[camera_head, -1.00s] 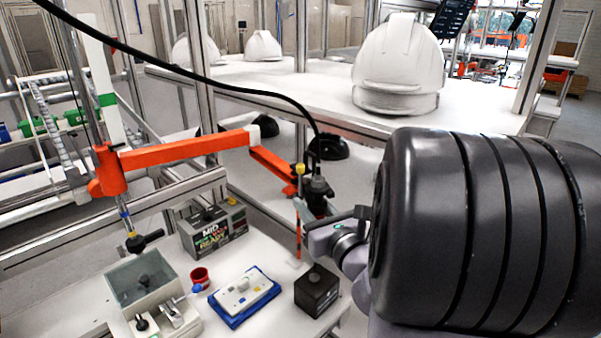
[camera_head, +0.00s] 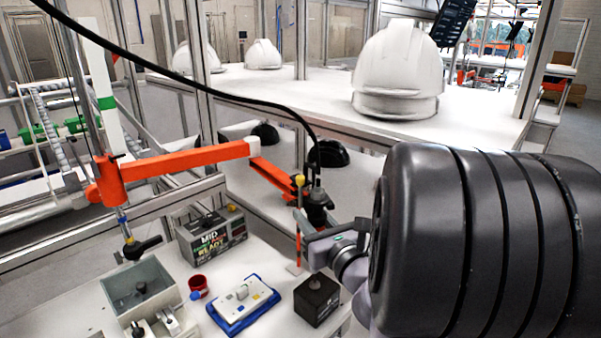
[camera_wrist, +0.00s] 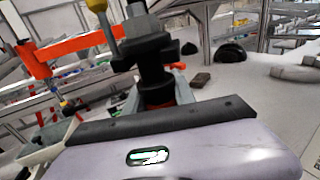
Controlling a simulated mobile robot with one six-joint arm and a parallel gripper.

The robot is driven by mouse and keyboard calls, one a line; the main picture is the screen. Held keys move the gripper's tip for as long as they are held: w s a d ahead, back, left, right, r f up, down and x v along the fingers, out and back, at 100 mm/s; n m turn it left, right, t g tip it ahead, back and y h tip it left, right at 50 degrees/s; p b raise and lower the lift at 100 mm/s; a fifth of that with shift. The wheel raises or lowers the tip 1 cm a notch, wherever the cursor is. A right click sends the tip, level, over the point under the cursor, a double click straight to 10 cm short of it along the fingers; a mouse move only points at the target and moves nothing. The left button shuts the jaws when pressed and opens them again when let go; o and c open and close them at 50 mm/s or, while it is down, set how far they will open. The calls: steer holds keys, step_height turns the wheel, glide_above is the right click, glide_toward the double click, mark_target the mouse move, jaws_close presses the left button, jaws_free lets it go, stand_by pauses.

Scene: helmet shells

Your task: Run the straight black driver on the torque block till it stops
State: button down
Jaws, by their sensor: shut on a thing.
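The straight black driver (camera_head: 317,202) hangs upright from the end of an orange jointed arm (camera_head: 185,161), with a black cable at its top. My gripper (camera_head: 318,236) is shut on the driver's lower body. The driver (camera_wrist: 152,50) also stands upright between my fingers in the wrist view. The torque block, a black cube with a small knob on top (camera_head: 316,302), sits near the table's right edge, below the driver. A gap shows between them in the head view. The driver's tip is hidden behind my gripper, and the block cannot be made out in the wrist view.
A blue-edged tray with a white plate (camera_head: 242,303), a red cup (camera_head: 198,286), a grey bin (camera_head: 138,288) and a labelled box (camera_head: 212,236) stand left of the block. A second black tool (camera_head: 141,247) hangs at left. White helmet shells (camera_head: 398,70) stand on the rear shelf.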

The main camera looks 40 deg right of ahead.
mark_target(311, 195)
steer(key=shift+f+b, duration=0.3)
steer(key=shift+f, duration=0.1)
stand_by(1.3)
steer(key=shift+r, duration=0.1)
step_height(311, 195, up, 6)
steer(key=p, duration=0.5)
